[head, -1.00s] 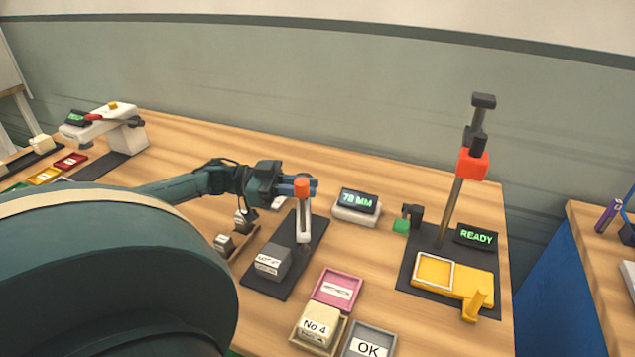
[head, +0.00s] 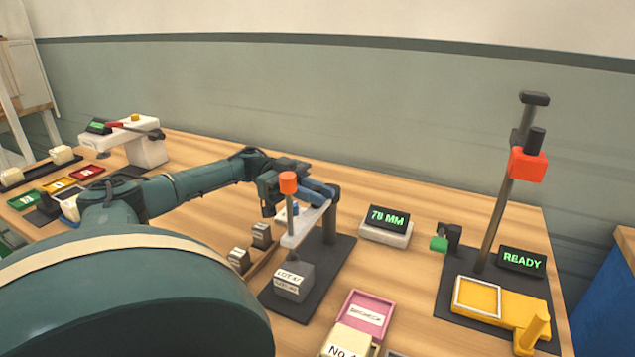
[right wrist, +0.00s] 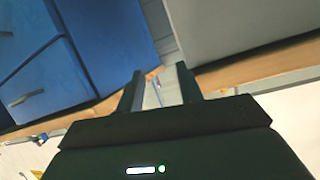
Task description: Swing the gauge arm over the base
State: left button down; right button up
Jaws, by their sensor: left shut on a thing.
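The gauge arm (head: 307,222) is a white bar with an orange-topped pin (head: 289,184), carried by a dark post on a dark base plate (head: 337,262). In the head view the bar reaches left from the post, above a grey labelled block (head: 293,281) on the base. My left gripper (head: 300,197) is shut on the gauge arm beside the pin; its fingers partly hide the contact. My right gripper (right wrist: 158,82) shows in the right wrist view with its fingers apart and nothing between them.
A display reading about 78 MM (head: 387,224) stands right of the base. Further right is a READY stand (head: 497,300) with a tall post and yellow tray. A pink tray (head: 366,312) lies in front. Small grey blocks (head: 261,235) sit left of the base.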

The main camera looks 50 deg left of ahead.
dwell(0.3)
pick_arm(q)
jog(key=c, duration=1.4)
grip_release()
jog(key=b+v, duration=0.2)
jog(key=v, duration=0.5)
jog(key=shift+s+a, duration=0.1)
jog(key=shift+a, duration=0.2)
jog(key=shift+r, duration=0.1)
